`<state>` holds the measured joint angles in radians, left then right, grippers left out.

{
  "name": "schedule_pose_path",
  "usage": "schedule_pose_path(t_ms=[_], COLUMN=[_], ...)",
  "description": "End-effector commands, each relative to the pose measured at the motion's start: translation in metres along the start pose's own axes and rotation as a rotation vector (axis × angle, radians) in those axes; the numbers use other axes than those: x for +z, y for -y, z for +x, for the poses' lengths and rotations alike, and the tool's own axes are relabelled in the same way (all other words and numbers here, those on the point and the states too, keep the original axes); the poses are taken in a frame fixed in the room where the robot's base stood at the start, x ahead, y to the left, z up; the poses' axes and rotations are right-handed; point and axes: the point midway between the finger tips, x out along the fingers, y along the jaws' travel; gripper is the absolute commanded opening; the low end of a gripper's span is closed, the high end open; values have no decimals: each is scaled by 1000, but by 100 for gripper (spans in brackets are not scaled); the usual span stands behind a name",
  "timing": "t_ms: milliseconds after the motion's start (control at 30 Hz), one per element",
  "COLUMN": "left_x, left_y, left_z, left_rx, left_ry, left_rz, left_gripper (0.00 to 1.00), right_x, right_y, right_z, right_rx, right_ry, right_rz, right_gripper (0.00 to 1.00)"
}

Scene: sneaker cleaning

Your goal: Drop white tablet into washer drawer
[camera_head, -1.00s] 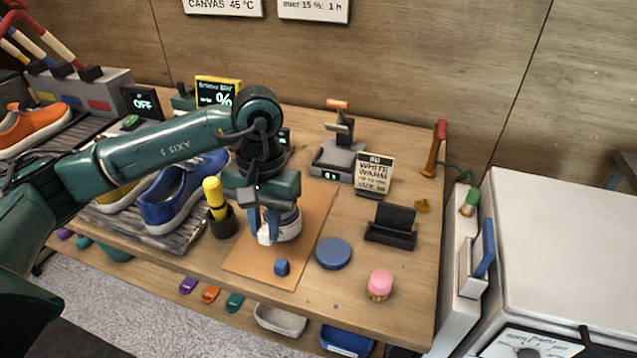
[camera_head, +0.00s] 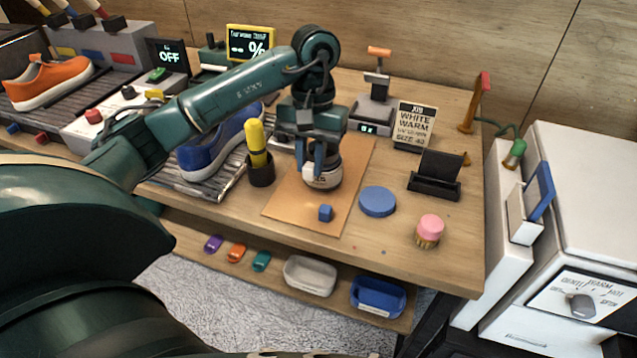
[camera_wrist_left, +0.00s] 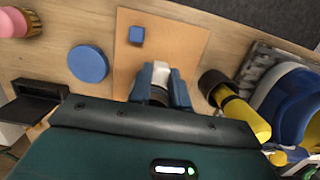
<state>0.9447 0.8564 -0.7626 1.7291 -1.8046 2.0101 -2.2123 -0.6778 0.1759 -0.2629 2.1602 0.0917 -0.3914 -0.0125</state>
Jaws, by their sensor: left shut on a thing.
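I cannot tell whether the tub touches the mat. No loose white tablet can be made out. A blue cube (camera_head: 325,213) lies on the mat near the tub. The washer (camera_head: 585,240) stands at the right, with a drawer front (camera_head: 540,342) low on it that looks shut. My right gripper is not in view.
A black cup (camera_head: 261,172) with a yellow bottle stands left, beside a blue sneaker (camera_head: 215,145). A black stand (camera_head: 435,180) and a sign (camera_head: 414,125) are farther right.

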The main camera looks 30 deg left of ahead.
Motion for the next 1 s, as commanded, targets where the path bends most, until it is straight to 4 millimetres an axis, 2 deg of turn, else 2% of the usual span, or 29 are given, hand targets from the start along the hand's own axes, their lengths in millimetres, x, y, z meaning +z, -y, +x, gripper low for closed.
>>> schedule_pose_path(t_ms=[33, 67, 267, 500, 867, 900, 1000], left_x=[-1, -1, -4, -9, -10, -10, -10], left_y=[0, 0, 0, 0, 0, 0, 0], left_z=[12, 16, 30, 60, 67, 67, 65], left_rx=[1, 2, 1, 0, 0, 0, 1], left_ry=[4, 4, 0, 2, -3, -3, -2], left_rz=[-1, 0, -1, -1, 0, 0, 0], left_gripper=[0, 0, 0, 0, 0, 20, 28], right_x=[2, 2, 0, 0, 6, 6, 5], right_y=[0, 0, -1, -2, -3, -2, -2], right_z=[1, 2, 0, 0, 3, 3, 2], right_rx=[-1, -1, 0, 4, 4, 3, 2], right_ry=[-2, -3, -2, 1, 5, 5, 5], right_rz=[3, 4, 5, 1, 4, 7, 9], right_gripper=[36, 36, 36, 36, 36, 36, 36])
